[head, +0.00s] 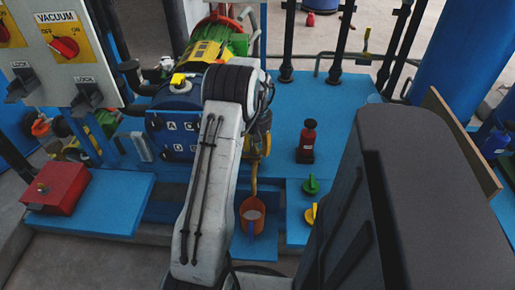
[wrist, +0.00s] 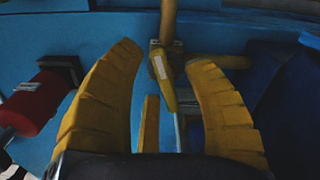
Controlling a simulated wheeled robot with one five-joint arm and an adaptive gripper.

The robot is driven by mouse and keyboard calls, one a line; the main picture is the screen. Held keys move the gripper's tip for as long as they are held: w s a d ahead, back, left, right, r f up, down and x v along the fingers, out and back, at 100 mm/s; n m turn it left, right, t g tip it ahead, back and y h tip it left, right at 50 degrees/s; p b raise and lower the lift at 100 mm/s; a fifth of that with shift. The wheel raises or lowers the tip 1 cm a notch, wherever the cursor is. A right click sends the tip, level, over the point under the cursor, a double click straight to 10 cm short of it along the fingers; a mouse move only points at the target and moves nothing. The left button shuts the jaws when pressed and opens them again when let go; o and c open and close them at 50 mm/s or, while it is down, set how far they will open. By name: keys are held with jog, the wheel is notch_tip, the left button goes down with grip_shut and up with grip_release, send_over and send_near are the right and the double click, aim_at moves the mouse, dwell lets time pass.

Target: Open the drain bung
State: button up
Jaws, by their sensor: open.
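My gripper (wrist: 165,56) is open in the wrist view, its two yellow ribbed fingers spread apart. Between them is a yellow lever-like piece with a white label (wrist: 164,80), on a yellow-brown pipe (wrist: 168,22); I cannot tell for sure that it is the drain bung. The fingers appear apart from it on both sides. In the head view my arm hides most of the gripper and the front of the blue vessel (head: 174,122). A yellow pipe (head: 254,178) comes down below the arm, above an orange cup (head: 252,214).
A red cylinder (wrist: 32,104) is left of my gripper in the wrist view. The vacuum panel (head: 66,47) and a red box (head: 56,187) stand left. A red-and-black post (head: 307,142), a green knob (head: 311,185) and a yellow knob (head: 311,213) stand right on the blue platform.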

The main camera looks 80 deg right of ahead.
jog(key=shift+f, duration=0.35)
jog(key=shift+c, duration=0.3)
grip_shut()
